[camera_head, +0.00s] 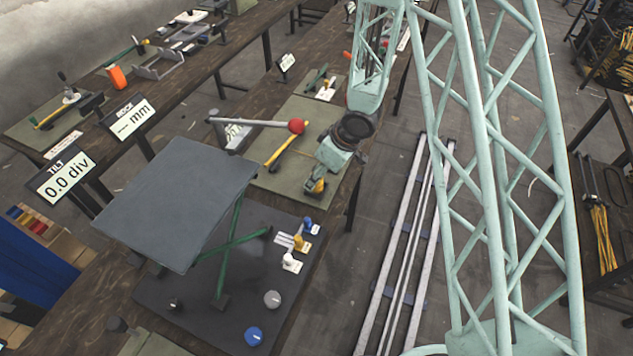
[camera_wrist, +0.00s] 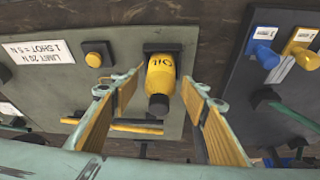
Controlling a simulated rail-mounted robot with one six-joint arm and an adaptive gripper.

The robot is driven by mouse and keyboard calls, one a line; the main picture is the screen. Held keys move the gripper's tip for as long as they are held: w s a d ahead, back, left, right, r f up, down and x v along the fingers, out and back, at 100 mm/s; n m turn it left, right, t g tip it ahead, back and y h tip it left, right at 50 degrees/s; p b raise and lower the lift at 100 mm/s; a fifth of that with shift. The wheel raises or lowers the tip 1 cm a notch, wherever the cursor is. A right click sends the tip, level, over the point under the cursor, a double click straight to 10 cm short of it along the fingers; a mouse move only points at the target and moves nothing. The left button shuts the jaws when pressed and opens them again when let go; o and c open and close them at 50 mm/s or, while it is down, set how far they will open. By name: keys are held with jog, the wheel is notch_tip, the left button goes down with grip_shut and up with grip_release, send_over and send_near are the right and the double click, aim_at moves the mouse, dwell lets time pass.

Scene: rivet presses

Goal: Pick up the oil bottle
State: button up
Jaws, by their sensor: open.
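The oil bottle (camera_wrist: 161,76) is yellow with a dark cap and dark "OIL" lettering. In the wrist view it sits at a black holder on the grey-green mat, its cap towards the camera. My gripper (camera_wrist: 161,79) is open, with one yellow-padded finger on each side of the bottle. Gaps show between the pads and the bottle, so I see no grip. In the head view my gripper (camera_head: 319,180) is low over the near right corner of the mat. The bottle cannot be clearly told from the fingers there.
A yellow button (camera_wrist: 95,59) and a white limit sign (camera_wrist: 38,42) are left of the bottle. A yellow bar (camera_wrist: 125,128) lies below it. Blue (camera_wrist: 266,57) and yellow (camera_wrist: 300,37) levers stand on the dark panel to the right. A red-knobbed lever (camera_head: 296,126) rises near my gripper.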

jog(key=shift+c, duration=0.7)
jog(key=c, duration=0.9)
jog(key=shift+r, duration=0.1)
jog(key=shift+r+p, duration=0.6)
jog(key=shift+r, duration=1.15)
jog(key=shift+s+d+b, duration=0.35)
jog(key=shift+s, duration=0.3)
jog(key=s+d+b, duration=0.1)
jog(key=s+d, duration=0.1)
jog(key=s, duration=0.2)
jog(key=s+d+r+b, duration=0.1)
jog(key=s+d, duration=0.2)
jog(key=s, duration=0.1)
jog(key=s+d+b, duration=0.1)
jog(key=s+d, duration=0.1)
jog(key=s, duration=0.2)
jog(key=shift+s+d+r, duration=0.15)
jog(key=shift+d, duration=0.25)
